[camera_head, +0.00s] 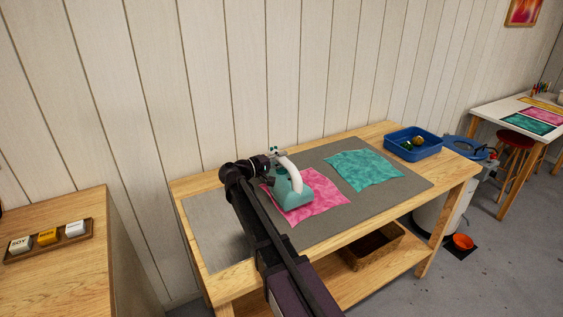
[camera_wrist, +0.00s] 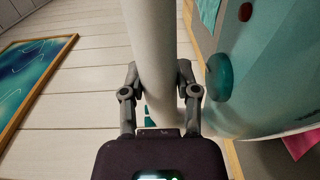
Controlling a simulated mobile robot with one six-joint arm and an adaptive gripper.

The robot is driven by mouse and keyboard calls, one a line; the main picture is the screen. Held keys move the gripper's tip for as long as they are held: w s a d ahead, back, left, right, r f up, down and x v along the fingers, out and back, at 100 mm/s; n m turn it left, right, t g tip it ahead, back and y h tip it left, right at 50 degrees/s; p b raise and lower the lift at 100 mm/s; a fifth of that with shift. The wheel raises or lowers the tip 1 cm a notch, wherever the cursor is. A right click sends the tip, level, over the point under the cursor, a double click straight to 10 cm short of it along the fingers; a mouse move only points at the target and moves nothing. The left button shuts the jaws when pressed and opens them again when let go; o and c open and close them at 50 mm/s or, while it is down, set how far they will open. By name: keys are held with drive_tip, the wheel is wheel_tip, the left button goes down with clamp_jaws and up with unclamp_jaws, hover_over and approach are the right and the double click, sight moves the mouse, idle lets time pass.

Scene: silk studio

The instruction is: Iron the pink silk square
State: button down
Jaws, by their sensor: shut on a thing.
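The pink silk square (camera_head: 325,194) lies on the grey mat on the wooden table in the head view. A teal iron with a white handle (camera_head: 293,193) stands on the left part of the pink square, its base hiding some of the cloth. My gripper (camera_head: 268,170) is at the iron's handle. In the wrist view my gripper (camera_wrist: 160,90) is shut on the white handle (camera_wrist: 152,45), and the teal iron body (camera_wrist: 265,75) with a red button is on the right. A bit of pink cloth (camera_wrist: 302,142) shows at the right edge.
A blue tray (camera_head: 413,145) with small items stands at the table's right end. A wicker basket (camera_head: 372,246) sits on the shelf below. The mat's left part is clear.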

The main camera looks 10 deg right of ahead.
drive_tip(key=shift+r+p, duration=2.75)
drive_tip(key=shift+r, duration=0.45)
drive_tip(key=shift+r+p, duration=3)
